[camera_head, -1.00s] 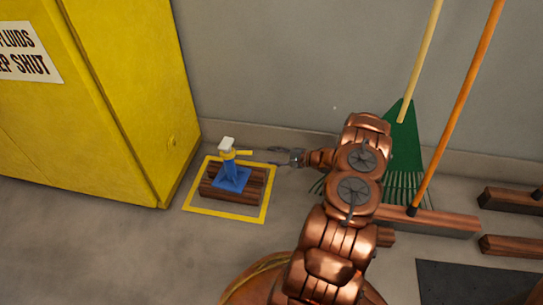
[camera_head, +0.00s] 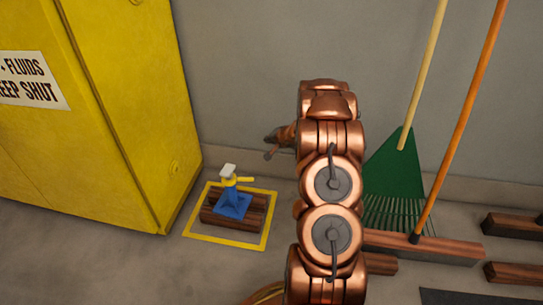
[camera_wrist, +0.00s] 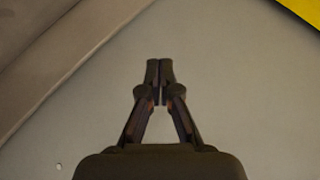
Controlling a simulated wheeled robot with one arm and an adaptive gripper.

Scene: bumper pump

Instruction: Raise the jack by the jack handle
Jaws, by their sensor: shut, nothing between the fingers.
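The jack (camera_head: 233,203) has a blue base and post with a pale top. It stands on a block of dark wooden timbers (camera_head: 218,219) inside a yellow square marked on the floor. The short yellow jack handle (camera_head: 241,180) sticks out from the post to the right. My gripper (camera_head: 270,154) is above and to the right of the handle, apart from it, and partly hidden by my arm. In the wrist view my gripper (camera_wrist: 159,68) is shut and empty over bare floor. The jack is not in the wrist view.
A yellow cabinet (camera_head: 120,120) stands to the left of the jack. A grey wall (camera_head: 250,80) is behind. A green rake (camera_head: 395,175), an orange pole (camera_head: 460,110) and wooden beams (camera_head: 430,245) are at the right. Floor in front of the yellow square is clear.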

